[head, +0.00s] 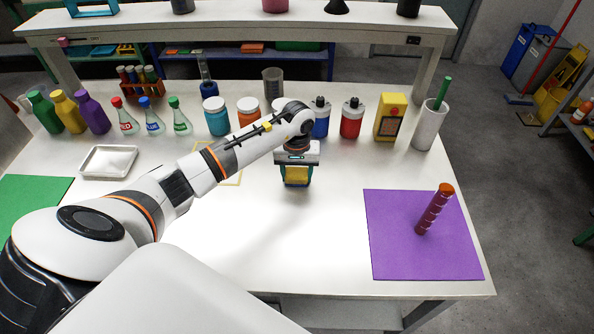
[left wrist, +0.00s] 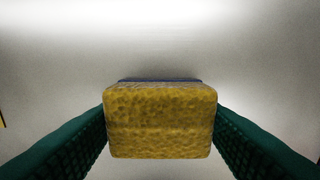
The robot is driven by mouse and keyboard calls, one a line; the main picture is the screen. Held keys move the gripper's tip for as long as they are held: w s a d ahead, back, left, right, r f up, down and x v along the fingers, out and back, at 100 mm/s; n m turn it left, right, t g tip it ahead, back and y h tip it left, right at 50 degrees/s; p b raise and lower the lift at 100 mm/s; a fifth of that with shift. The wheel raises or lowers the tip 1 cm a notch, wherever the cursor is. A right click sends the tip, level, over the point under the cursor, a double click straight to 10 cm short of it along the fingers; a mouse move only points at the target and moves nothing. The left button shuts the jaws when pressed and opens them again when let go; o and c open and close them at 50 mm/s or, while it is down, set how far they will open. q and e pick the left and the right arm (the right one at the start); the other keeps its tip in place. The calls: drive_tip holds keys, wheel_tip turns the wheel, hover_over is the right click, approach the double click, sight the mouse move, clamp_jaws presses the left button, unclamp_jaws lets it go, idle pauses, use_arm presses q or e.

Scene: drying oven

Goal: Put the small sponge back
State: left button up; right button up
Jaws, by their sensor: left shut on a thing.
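The small sponge (head: 296,171) is a yellow block. My left gripper (head: 296,182) is shut on it, pointing down over the middle of the white table, and the sponge appears to be held a little above the tabletop. In the left wrist view the sponge (left wrist: 160,122) sits between the two dark green fingers (left wrist: 160,140), with a thin dark blue-purple edge along its far side. A thin yellow outline (head: 240,178) on the table lies left of the gripper, partly hidden by my left arm. My right gripper is not in view.
Several bottles and jars line the back of the table (head: 300,260), with a yellow box-like device (head: 390,117) and a white cup (head: 428,127) at right. A white tray (head: 108,162) stands left. A purple mat (head: 400,250) carries a dark red cylinder (head: 434,210). The front middle is clear.

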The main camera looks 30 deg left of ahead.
sight(297, 172)
use_arm(q)
drive_tip(key=shift+f+b, duration=0.2)
drive_tip(key=shift+b, duration=0.1)
drive_tip(key=o, duration=1)
drive_tip(key=shift+c, duration=0.2)
drive_tip(key=shift+r, duration=0.45)
wheel_tip(297, 172, up, 12)
drive_tip(key=b, duration=0.1)
drive_tip(key=shift+f, duration=0.2)
